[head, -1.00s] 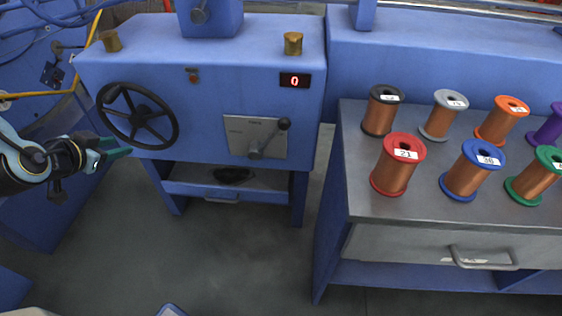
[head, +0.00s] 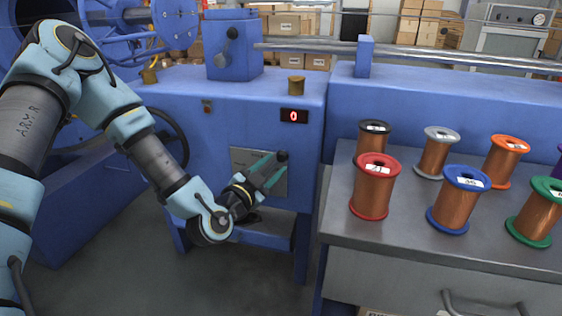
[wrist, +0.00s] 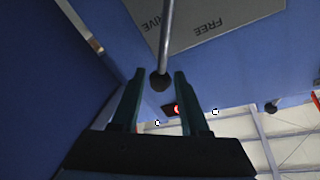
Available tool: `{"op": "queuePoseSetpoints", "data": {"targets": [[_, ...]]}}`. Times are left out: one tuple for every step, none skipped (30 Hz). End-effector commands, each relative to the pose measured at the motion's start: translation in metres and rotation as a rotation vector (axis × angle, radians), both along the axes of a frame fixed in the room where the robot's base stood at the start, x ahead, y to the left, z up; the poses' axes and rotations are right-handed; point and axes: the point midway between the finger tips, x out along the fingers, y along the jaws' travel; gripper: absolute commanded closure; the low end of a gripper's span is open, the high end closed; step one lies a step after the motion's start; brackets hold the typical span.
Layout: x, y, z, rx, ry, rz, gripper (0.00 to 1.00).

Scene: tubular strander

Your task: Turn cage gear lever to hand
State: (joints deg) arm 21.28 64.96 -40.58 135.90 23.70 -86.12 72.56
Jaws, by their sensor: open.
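A lever with a dark round knob (head: 282,156) stands at a pale plate (head: 240,157) on the front of the blue machine. In the wrist view its metal rod (wrist: 166,38) runs down to the knob (wrist: 160,82), which lies between the fingertips. My gripper (head: 271,167) is open, its green fingers pointing up and right towards the knob. It also shows in the wrist view (wrist: 159,73), one finger on each side of the knob, not closed on it. The plate (wrist: 195,25) reads "FREE" and, partly cut off, "RIVE". The lever's pivot is hidden by my gripper.
A handwheel (head: 168,135) is partly behind my arm. A second lever (head: 231,48) sits on the upper blue box. A red display (head: 293,116) shows 0. A bench (head: 345,215) with several wire spools stands to the right. Floor is open in front.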

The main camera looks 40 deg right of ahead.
Motion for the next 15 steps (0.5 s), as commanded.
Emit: {"op": "queuePoseSetpoints", "data": {"targets": [[0.003,-0.009,0.001,-0.002,0.0,0.001,0.55],[0.005,-0.012,0.001,-0.002,0.0,0.001,0.55],[0.006,-0.018,0.0,-0.001,0.0,0.0,0.55],[0.007,-0.021,0.0,-0.001,0.0,0.0,0.55],[0.008,-0.024,0.0,-0.002,0.0,0.0,0.55],[0.009,-0.027,0.0,-0.001,0.001,-0.001,0.55],[0.01,-0.029,0.0,-0.001,0.001,-0.001,0.55],[0.01,-0.031,0.0,0.0,0.001,0.0,0.55],[0.011,-0.032,0.0,0.0,0.001,0.0,0.55],[0.011,-0.033,0.0,0.0,0.001,0.0,0.55],[0.012,-0.034,0.0,0.0,0.001,0.001,0.55],[0.012,-0.034,0.0,0.001,0.001,0.0,0.55],[0.012,-0.034,0.0,0.001,0.001,0.0,0.55],[0.012,-0.034,0.0,0.001,0.001,0.0,0.55],[0.012,-0.034,0.0,0.001,0.001,0.0,0.55]]}}
